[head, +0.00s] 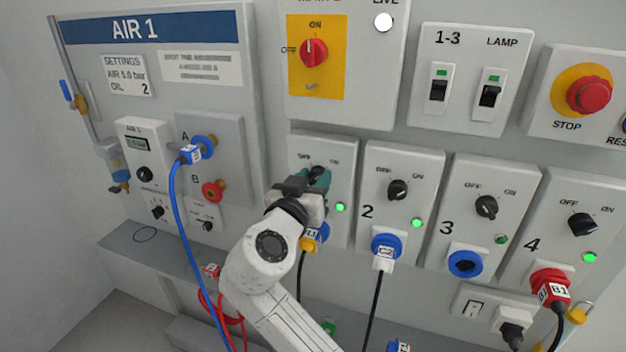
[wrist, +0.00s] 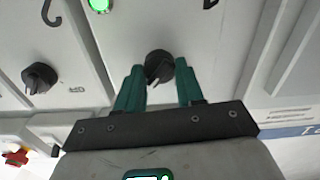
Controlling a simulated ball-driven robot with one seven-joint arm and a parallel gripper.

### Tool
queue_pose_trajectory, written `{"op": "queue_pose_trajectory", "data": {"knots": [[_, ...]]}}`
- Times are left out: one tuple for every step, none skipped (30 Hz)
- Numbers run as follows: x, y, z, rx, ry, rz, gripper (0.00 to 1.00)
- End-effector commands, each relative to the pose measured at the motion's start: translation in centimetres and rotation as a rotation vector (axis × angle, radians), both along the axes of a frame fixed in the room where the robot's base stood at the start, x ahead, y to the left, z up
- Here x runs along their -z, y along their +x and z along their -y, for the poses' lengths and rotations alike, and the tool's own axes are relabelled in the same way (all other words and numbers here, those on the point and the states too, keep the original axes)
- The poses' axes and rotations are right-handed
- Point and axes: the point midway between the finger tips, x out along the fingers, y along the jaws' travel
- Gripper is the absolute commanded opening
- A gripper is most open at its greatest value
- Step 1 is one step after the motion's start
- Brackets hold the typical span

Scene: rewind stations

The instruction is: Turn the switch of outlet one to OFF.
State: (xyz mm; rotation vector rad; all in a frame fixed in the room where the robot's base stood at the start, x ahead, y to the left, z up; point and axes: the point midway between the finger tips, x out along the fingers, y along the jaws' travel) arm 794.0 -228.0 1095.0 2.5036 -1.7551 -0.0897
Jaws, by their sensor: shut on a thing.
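Outlet one's panel (head: 343,232) is the leftmost of the numbered outlets in the head view. Its black rotary switch (wrist: 158,66) shows between the teal fingers in the wrist view; in the head view my gripper mostly covers it. My gripper (head: 318,180) is shut on this switch, with one finger on each side, as the wrist view also shows (wrist: 160,88). The OFF and ON labels are partly visible above it. The switch's exact pointing is hard to tell. The green lamp (head: 340,207) of outlet one is lit. A blue plug (head: 318,233) sits below, partly hidden by my arm.
Outlet two's switch (head: 397,190) is close on the right, with a blue plug (head: 385,246) below. Outlet three's switch (head: 486,207) and outlet four's switch (head: 582,224) are farther right. A blue air hose (head: 183,240) hangs left of my arm. The red main switch (head: 314,53) is above.

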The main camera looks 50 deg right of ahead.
Motion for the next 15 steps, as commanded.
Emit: {"op": "queue_pose_trajectory", "data": {"knots": [[-0.09,0.05,-0.08,-0.002,-0.011,-0.029,0.07],[-0.11,0.07,-0.09,-0.002,-0.019,-0.050,0.07],[-0.13,0.07,-0.10,-0.002,-0.029,-0.078,0.07],[-0.14,0.08,-0.10,-0.002,-0.037,-0.100,0.07],[-0.15,0.10,-0.12,-0.002,-0.046,-0.125,0.07],[-0.16,0.11,-0.13,-0.002,-0.058,-0.159,0.07],[-0.16,0.10,-0.11,-0.002,-0.068,-0.186,0.07],[-0.15,0.10,-0.11,-0.002,-0.077,-0.213,0.07],[-0.15,0.13,-0.15,-0.003,-0.090,-0.248,0.07],[-0.16,0.14,-0.16,-0.003,-0.100,-0.276,0.07],[-0.17,0.14,-0.13,-0.002,-0.109,-0.302,0.07],[-0.18,0.17,-0.14,-0.003,-0.123,-0.338,0.07],[-0.20,0.20,-0.17,-0.003,-0.133,-0.365,0.07],[-0.21,0.21,-0.17,-0.003,-0.143,-0.392,0.07],[-0.22,0.20,-0.14,-0.002,-0.156,-0.427,0.07]]}}
